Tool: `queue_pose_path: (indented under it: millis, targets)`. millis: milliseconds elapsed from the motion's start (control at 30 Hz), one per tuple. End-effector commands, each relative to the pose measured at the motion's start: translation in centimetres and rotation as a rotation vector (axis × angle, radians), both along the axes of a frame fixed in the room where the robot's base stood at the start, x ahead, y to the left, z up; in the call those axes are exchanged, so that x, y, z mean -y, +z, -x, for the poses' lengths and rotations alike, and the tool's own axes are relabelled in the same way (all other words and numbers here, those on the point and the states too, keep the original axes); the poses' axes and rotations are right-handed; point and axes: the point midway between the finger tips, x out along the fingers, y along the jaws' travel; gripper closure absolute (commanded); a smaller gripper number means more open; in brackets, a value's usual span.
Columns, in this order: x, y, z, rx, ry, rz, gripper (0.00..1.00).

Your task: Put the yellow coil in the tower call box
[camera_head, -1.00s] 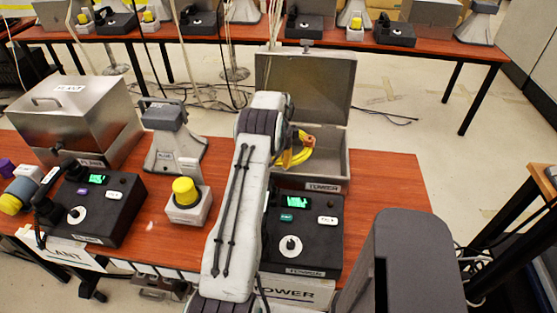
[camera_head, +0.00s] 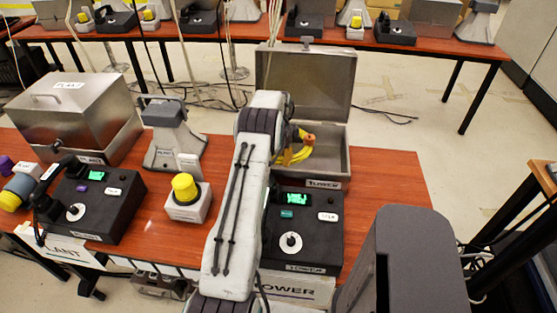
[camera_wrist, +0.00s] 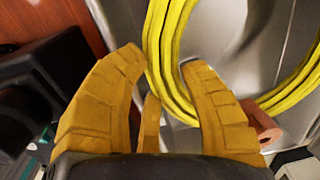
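The yellow coil (camera_head: 296,157) is inside the open metal tower call box (camera_head: 333,150), labelled TOWER, at the back right of the near table. In the wrist view the coil (camera_wrist: 172,50) curves past the fingertips, over the grey metal of the box. My gripper (camera_wrist: 165,62) has yellow-orange fingers spread apart, and appears open. The coil's strands show between and beyond the tips; whether they touch a finger is unclear. In the head view my arm hides most of my gripper and part of the box's left side.
The box's raised lid (camera_head: 318,85) stands behind it. The tower phone (camera_head: 305,235) sits in front. To the left are a beacon with a yellow top (camera_head: 187,196), a grey horn (camera_head: 172,145), the plant phone (camera_head: 95,205) and the closed plant box (camera_head: 75,120).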

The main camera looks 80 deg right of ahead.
Motion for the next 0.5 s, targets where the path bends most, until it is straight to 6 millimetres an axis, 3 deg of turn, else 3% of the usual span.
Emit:
queue_pose_path:
  millis: [33,233,500]
  targets:
    - [-0.5,-1.1,0.0,-0.001,0.000,-0.017,0.57]
    - [-0.5,-1.1,0.0,-0.001,0.000,-0.019,0.54]
    - [-0.6,0.7,0.1,-0.001,0.000,-0.020,0.54]
